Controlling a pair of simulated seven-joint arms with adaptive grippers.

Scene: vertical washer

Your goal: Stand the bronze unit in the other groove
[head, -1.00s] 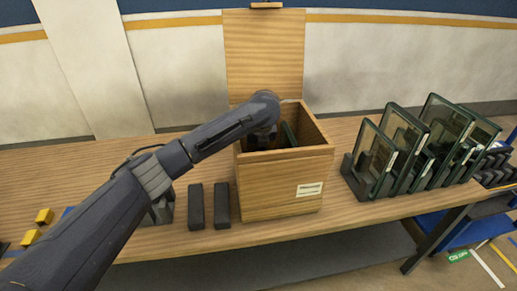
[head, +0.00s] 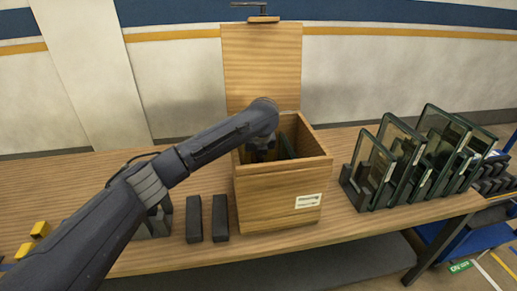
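An open wooden box (head: 280,202) stands on the bench. A thin dark-edged panel (head: 287,146) stands inside it, showing only its upper part; I cannot tell whether this is the bronze unit. My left arm reaches over the box's left wall, and my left gripper (head: 262,152) points down inside, left of the panel. Its fingertips are hidden by the front wall and shadow, so I cannot tell whether it is open or holds anything. The grooves in the box are not visible. My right gripper is out of view.
The raised lid (head: 262,68) stands behind the box. Two dark blocks (head: 207,218) lie left of it. Several dark-framed glass panes (head: 400,155) stand in a rack at right. Yellow blocks (head: 40,229) lie at far left. Bench between box and rack is clear.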

